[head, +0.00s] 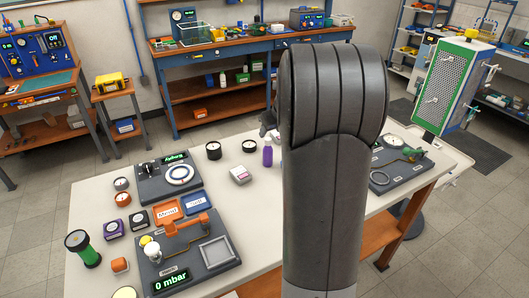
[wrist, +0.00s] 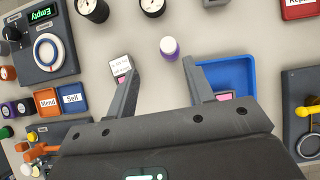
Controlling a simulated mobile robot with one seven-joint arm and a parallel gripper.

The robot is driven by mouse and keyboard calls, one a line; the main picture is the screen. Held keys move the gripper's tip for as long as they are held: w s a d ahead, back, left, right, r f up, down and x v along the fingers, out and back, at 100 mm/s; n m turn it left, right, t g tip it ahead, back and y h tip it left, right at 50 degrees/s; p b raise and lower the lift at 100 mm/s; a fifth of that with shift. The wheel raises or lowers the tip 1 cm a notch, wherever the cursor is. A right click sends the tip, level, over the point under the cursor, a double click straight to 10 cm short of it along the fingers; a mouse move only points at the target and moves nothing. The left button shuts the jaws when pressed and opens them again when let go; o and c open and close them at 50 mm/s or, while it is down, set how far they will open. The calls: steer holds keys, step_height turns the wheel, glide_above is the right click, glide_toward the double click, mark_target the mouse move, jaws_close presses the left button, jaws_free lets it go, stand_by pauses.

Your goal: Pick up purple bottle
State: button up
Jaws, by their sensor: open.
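The purple bottle (head: 267,155) stands on the white table just left of my arm in the head view. In the wrist view the purple bottle (wrist: 169,50) shows from above, with a white cap, beyond my fingertips and roughly centred between them. My gripper (wrist: 161,64) is open and empty, and its fingers do not appear to touch the bottle.
A white-labelled block (wrist: 120,66) lies close to my left finger. A blue tray (wrist: 248,78) lies by my right finger. Round gauges (head: 249,146) stand left of the bottle. Test stations (head: 168,180) occupy the table's left side.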

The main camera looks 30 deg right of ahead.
mark_target(268, 139)
steer(key=x, duration=0.6)
steer(key=shift+d, duration=0.3)
steer(key=shift+d+x, duration=0.2)
steer(key=shift+x, duration=1.1)
steer(key=shift+d+x, duration=0.15)
steer(key=shift+x, duration=1.15)
jaws_close()
